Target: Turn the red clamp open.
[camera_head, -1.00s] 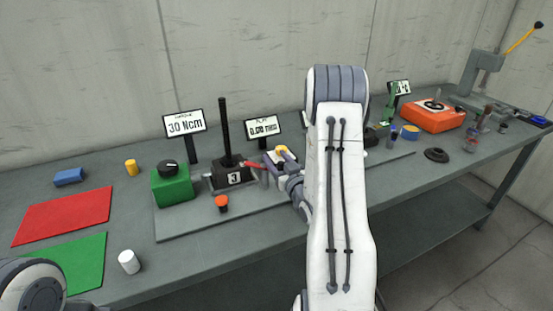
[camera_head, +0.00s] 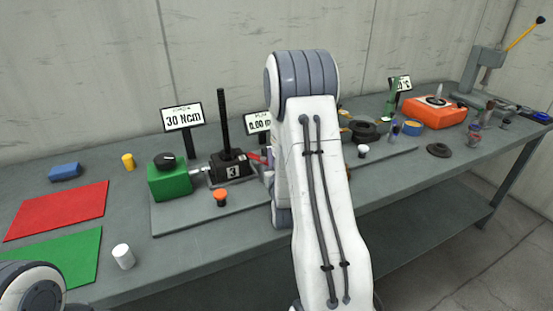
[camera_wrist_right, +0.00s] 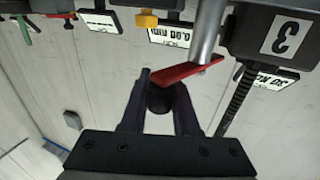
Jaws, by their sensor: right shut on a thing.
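The red clamp (camera_head: 255,157) is a short red lever on the right side of the black screw jack (camera_head: 231,165) marked 3. In the right wrist view the red clamp (camera_wrist_right: 185,72) runs from a grey metal shaft down to between my fingers. My right gripper (camera_wrist_right: 164,88) is shut on the end of the clamp, with a dark round part showing between its fingers. In the head view my right arm hides that gripper. My left gripper is out of view; only part of my left arm shows at the lower left.
A green block with a black knob (camera_head: 168,181) stands left of the jack, and an orange-topped piece (camera_head: 220,197) stands in front. A display reading 30 Ncm (camera_head: 183,117) stands behind. Red (camera_head: 56,210) and green mats lie at left. A white cylinder (camera_head: 123,256) stands near the front edge.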

